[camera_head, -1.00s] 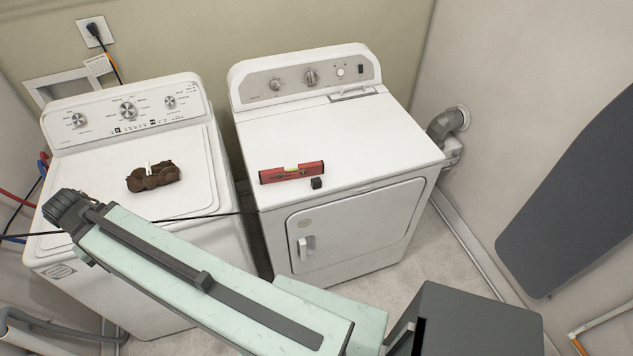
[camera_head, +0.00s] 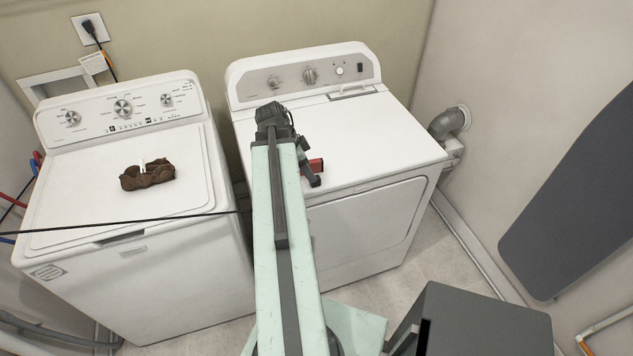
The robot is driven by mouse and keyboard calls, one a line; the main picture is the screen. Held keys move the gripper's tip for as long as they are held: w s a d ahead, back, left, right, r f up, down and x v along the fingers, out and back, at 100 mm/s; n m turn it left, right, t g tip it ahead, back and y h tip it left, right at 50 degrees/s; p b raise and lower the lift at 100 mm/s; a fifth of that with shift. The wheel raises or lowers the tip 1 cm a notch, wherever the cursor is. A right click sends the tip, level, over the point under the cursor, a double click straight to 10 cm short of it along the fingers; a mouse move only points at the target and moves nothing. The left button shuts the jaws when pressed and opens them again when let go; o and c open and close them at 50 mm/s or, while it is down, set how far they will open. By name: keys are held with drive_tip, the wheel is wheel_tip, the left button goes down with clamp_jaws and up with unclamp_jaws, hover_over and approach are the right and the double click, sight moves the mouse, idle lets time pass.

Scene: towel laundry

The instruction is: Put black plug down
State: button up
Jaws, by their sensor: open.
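A small dark block (camera_head: 316,181), which may be the black plug, sits near the front edge of the right machine's top. It is beside a red level (camera_head: 317,165), mostly hidden behind my arm. My gripper (camera_head: 304,152) is at the arm's end, over this machine's front left part. One dark jaw shows to the right of the arm, close to the block in the picture; contact cannot be told. The gripper is open; the other jaw is hidden. Another black plug (camera_head: 89,27) sits in the wall outlet at the upper left.
The left white machine (camera_head: 190,190) has a crumpled brown cloth (camera_head: 148,176) on its lid. A black cord (camera_head: 130,223) stretches across its front. The right machine's top (camera_head: 375,135) is clear at the right. A dark grey board (camera_head: 575,190) leans on the right wall.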

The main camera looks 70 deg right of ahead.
drive_tip(key=b+x, duration=0.1)
drive_tip(key=x, duration=0.1)
drive_tip(key=b+x, duration=0.4)
drive_tip(key=x, duration=0.1)
drive_tip(key=shift+w+d, duration=0.2)
drive_tip(key=shift+w, duration=0.1)
drive_tip(key=shift+r, duration=0.25)
clamp_jaws()
